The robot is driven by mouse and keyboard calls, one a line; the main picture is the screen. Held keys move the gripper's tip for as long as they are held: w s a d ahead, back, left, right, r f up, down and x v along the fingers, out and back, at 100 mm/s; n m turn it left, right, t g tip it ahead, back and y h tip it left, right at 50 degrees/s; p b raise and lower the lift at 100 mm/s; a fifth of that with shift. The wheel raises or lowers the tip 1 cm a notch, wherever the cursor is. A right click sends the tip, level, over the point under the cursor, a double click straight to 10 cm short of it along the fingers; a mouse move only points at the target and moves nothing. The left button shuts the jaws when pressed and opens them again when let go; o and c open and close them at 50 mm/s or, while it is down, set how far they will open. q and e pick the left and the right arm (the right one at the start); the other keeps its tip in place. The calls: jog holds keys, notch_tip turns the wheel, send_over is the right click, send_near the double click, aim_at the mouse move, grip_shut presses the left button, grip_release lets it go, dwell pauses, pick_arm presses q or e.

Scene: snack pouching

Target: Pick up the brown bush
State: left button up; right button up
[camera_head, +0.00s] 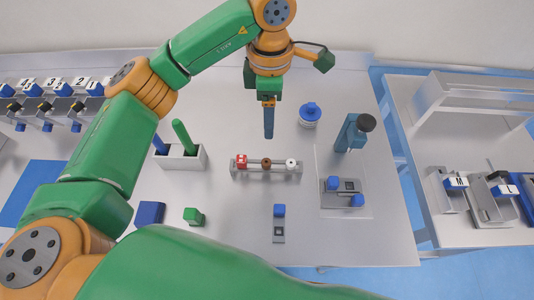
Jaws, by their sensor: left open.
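The brown bush (266,163) sits in the middle of a small grey rack (251,169) on the table. A red bush (241,161) is to its left and a white one (290,164) to its right. My left gripper (268,134) points down above and slightly behind the brown bush, apart from it. Its blue fingers are seen edge-on, so the gap between them is hidden. It is open and nothing shows in it. My right gripper is not in view.
A white holder (184,161) with blue and green handles stands left. A blue-capped round container (309,113) is behind right. A blue press-like device (354,132) and a plate with blue blocks (345,200) are right. A small blue-topped part (279,222) lies in front.

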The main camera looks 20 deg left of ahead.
pick_arm(q)
jog(key=b, duration=0.4)
send_near(266, 162)
jog(key=f+b, duration=0.2)
jog(key=b, duration=0.1)
jog(key=shift+w+d+f+b, duration=0.1)
jog(key=shift+w+d+b, duration=0.05)
jog(key=shift+d+b, duration=0.15)
jog(key=shift+w+a+f, duration=0.1)
jog(key=shift+w+f, duration=0.05)
jog(key=shift+f, duration=0.1)
jog(key=f+p, duration=0.1)
jog(key=s+f+p, duration=0.1)
jog(key=f+p, duration=0.1)
jog(key=shift+a+f, duration=0.2)
jog(key=shift+f, duration=0.05)
notch_tip(266, 162, down, 3)
jog(key=shift+w+r, duration=0.15)
jog(key=shift+r, duration=0.05)
grip_shut()
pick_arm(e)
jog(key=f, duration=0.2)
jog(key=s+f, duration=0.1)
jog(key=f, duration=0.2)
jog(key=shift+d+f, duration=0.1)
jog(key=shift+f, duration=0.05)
